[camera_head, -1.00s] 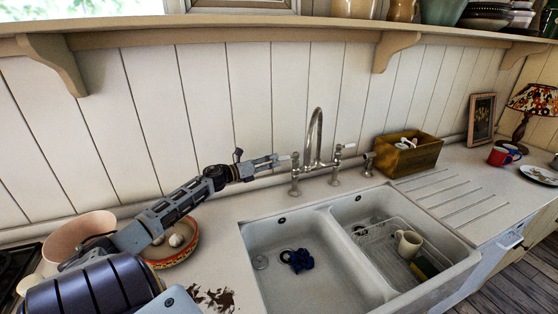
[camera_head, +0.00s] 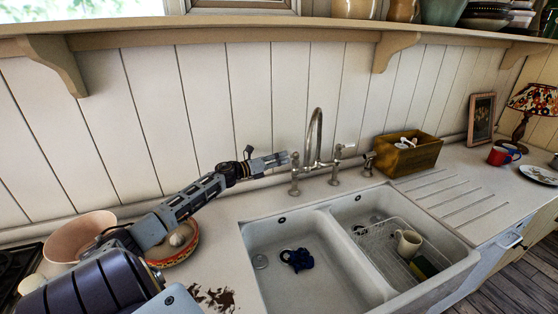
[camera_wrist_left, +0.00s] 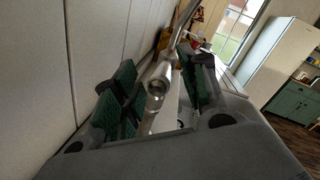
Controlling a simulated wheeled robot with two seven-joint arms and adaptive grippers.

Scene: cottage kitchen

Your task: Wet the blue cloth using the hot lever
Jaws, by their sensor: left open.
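The blue cloth (camera_head: 298,259) lies bunched on the floor of the left sink basin (camera_head: 330,290). The bridge tap (camera_head: 316,140) stands behind the double sink, its tall spout arched. Its left lever (camera_head: 294,160) is at my left gripper (camera_head: 284,158), which reaches in from the left. In the left wrist view, the open fingers of my left gripper (camera_wrist_left: 160,95) stand on either side of the metal tap parts (camera_wrist_left: 158,82). I cannot tell whether they touch the metal. The right lever (camera_head: 345,147) has a white handle. No water shows. My right gripper is not in view.
The right basin holds a wire rack (camera_head: 378,245) with a cream mug (camera_head: 408,243) and a sponge (camera_head: 424,267). A wooden box (camera_head: 408,156) stands right of the tap. A patterned bowl (camera_head: 176,246) and dark stain (camera_head: 213,298) are on the left counter.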

